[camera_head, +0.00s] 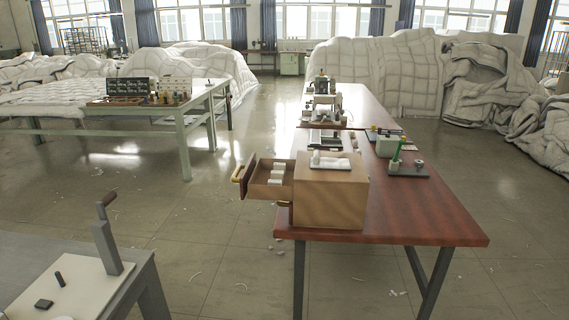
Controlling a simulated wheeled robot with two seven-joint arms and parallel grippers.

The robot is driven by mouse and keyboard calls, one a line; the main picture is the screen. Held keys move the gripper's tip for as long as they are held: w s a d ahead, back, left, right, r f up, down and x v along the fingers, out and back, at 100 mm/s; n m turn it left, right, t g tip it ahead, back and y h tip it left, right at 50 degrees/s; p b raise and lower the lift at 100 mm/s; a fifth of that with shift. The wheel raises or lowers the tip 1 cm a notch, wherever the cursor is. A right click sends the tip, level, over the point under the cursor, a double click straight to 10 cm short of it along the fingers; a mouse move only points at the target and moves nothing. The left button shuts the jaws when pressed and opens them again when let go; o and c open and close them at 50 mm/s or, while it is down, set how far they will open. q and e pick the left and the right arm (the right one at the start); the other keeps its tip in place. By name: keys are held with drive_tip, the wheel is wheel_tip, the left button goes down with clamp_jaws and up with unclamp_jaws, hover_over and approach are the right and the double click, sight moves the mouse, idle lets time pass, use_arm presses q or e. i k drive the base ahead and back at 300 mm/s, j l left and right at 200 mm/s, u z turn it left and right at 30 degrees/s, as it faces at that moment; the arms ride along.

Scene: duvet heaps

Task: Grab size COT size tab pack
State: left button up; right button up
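A wooden drawer box (330,200) stands at the near end of a long red-brown table (420,222). Its drawer (258,186) is pulled out to the left, past the table edge. Several small white packs (276,174) lie in a row inside it. No size marking can be read, so I cannot tell which is the COT pack. A white piece (328,160) lies in a dark tray on top of the box. Neither of my grippers is in view.
A sewing machine (322,105) and small tools stand farther back on the table. A grey bench (150,285) with an upright lever (107,245) is at lower left. A green-legged table (187,140) and white duvet heaps (380,75) lie beyond. The floor between is open, with scraps.

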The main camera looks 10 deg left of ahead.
sight(276, 166)
drive_tip(key=i+u, duration=0.2)
drive_tip(key=i, duration=1.2)
drive_tip(key=i+j, duration=0.2)
drive_tip(key=i, duration=0.15)
drive_tip(key=i+j, duration=0.2)
drive_tip(key=i+u, duration=0.05)
drive_tip(key=i, duration=0.05)
